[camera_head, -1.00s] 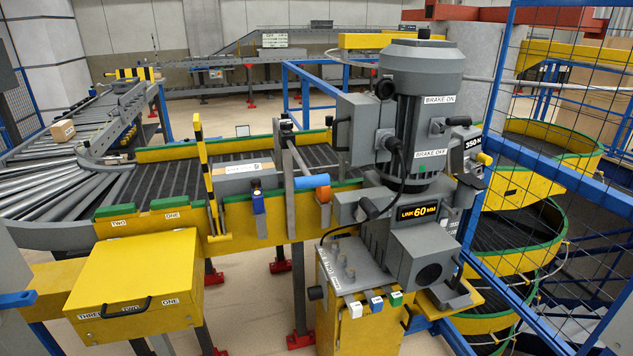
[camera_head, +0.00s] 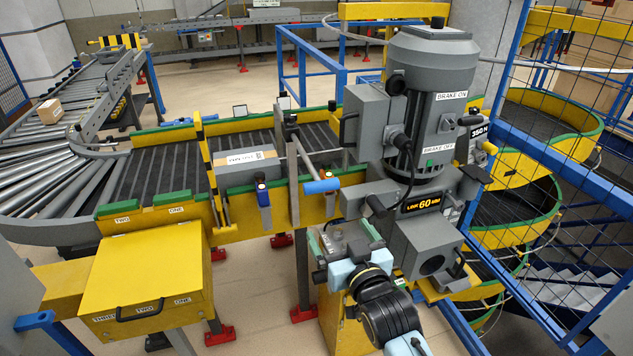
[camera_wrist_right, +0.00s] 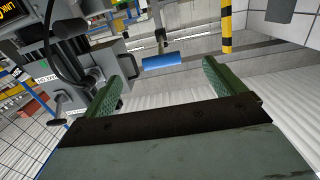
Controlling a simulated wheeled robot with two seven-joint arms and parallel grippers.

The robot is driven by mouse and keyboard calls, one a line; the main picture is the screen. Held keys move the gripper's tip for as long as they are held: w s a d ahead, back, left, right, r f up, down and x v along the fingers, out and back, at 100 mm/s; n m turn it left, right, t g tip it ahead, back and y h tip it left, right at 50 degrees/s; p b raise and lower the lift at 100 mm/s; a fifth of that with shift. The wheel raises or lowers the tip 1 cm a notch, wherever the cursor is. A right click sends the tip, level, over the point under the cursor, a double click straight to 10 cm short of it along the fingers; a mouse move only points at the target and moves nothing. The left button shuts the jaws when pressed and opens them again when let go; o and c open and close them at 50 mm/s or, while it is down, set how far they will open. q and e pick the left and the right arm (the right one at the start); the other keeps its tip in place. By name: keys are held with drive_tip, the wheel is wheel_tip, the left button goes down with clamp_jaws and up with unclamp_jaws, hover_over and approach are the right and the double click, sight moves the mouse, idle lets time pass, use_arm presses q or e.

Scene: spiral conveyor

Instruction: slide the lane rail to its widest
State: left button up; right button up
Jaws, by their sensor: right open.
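The lane rail is a thin grey bar (camera_head: 305,158) on a grey post (camera_head: 294,180) at the conveyor's near side. Its blue round handle (camera_head: 322,186) points toward the right. The blue handle (camera_wrist_right: 163,61) also shows in the right wrist view, ahead of and between the fingers but apart from them. My right gripper (camera_head: 343,236) is open and empty, below and slightly right of the handle in the head view. Its green-padded fingers (camera_wrist_right: 168,66) show spread in the right wrist view. My left gripper is not in view.
A grey motor unit (camera_head: 428,105) with a "LINK 60 MM" display stands close right of the handle. A blue-tipped lever (camera_head: 263,200) and a striped yellow-black post (camera_head: 208,170) stand left of it. A parcel (camera_head: 245,165) lies on the belt. A yellow box (camera_head: 150,270) is at front left.

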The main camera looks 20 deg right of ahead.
sight(323, 189)
drive_tip(key=shift+t, duration=0.3)
drive_tip(key=w+r, duration=0.1)
drive_tip(key=w, duration=0.3)
drive_tip(key=w+r, duration=0.1)
drive_tip(key=w, duration=0.4)
drive_tip(key=w+r, duration=0.1)
drive_tip(key=w, duration=0.3)
drive_tip(key=shift+w+p, duration=0.2)
drive_tip(key=shift+p, duration=0.2)
